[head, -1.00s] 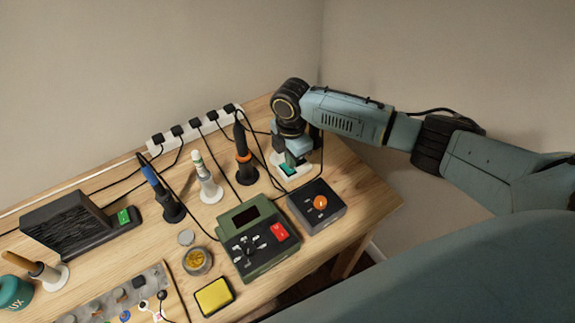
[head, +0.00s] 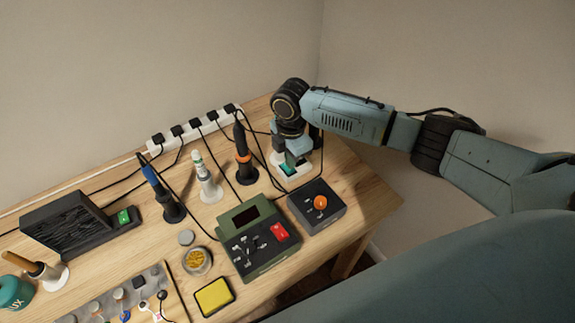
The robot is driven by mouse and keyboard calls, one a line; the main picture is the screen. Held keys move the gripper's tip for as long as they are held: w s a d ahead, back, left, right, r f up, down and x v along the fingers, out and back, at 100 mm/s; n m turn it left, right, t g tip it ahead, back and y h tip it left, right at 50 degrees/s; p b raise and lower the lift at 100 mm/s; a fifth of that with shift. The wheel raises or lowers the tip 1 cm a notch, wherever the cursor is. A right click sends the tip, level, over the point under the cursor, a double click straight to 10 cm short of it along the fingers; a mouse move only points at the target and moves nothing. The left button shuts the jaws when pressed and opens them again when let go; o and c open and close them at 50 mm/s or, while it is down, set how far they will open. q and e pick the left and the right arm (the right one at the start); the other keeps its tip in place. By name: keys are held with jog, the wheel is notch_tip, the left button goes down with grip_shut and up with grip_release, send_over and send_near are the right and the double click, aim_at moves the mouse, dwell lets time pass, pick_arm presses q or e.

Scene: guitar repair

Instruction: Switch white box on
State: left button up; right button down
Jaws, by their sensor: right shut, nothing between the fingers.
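The white box (head: 306,173) sits near the back right of the wooden table, with a green switch (head: 287,170) on its top. My right gripper (head: 290,163) reaches down from above onto the box, its fingers shut and empty at the switch. The gripper hides much of the box and part of the switch. I cannot tell whether the fingertips touch the switch or which way it is set. My left gripper is not in view.
A dark box with an orange knob (head: 320,202) stands just in front. A green soldering station (head: 258,250) with a red switch is to the left. An orange-ringed iron in its stand (head: 245,170) and a power strip (head: 190,130) with several cables are close by.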

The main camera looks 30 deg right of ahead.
jog(key=shift+f+b, duration=0.45)
jog(key=shift+f, duration=0.6)
dwell(0.6)
notch_tip(320, 180, up, 7)
jog(key=p, duration=0.8)
jog(key=shift+r, duration=0.1)
dwell(0.5)
